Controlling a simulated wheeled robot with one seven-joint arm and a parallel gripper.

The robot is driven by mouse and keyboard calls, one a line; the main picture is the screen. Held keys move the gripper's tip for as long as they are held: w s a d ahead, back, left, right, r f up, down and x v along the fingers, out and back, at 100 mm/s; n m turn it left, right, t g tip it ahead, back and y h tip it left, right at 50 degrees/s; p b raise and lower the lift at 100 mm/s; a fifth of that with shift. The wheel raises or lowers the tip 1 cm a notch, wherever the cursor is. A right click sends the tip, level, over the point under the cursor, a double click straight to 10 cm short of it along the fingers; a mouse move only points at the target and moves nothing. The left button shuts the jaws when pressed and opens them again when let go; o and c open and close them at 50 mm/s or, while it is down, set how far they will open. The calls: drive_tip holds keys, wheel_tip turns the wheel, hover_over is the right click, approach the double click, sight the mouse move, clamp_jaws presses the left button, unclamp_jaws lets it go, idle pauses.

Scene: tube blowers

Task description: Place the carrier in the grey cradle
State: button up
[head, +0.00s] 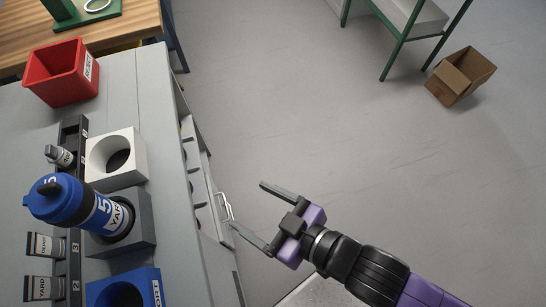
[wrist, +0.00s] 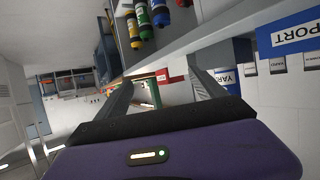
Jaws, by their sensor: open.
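The base of the carrier inside the opening is hidden. My gripper (head: 249,206) is open and empty, out over the floor to the right of the bench edge, apart from the carrier. Its two spread fingers also show in the wrist view (wrist: 158,90).
A white cradle (head: 103,158) and a blue cradle (head: 142,287) flank the grey one. A red bin (head: 62,75) stands at the bench's far end.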

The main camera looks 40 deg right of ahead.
drive_tip(key=s+d+r+m+t+h, duration=0.2)
drive_tip(key=s+d+r+m+h, duration=0.1)
drive_tip(key=s+d, duration=0.8)
drive_tip(key=shift+s+r+m+h, duration=0.3)
drive_tip(key=shift+s+r+h, duration=0.3)
drive_tip(key=shift+s+r, duration=0.25)
